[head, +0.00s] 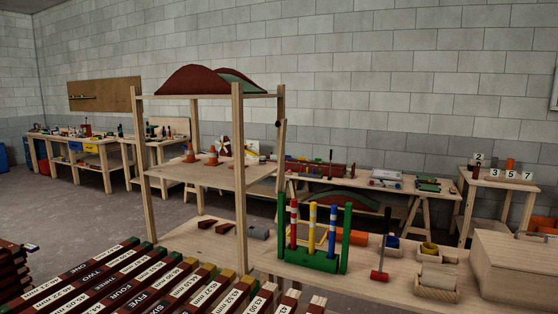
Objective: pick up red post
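A red post (293,218) with white bands stands upright in a green rack (310,259) on the wooden bench right of centre. Green uprights rise at both ends of the rack. The foot of the red post is partly hidden by the rack. Neither of my grippers shows in the head view.
A wooden shelf unit (240,190) with orange cones stands just left of the rack. A red mallet (380,275), small wooden boxes and a large wooden box (515,268) are to the right. Labelled battens (120,290) fill the lower left foreground.

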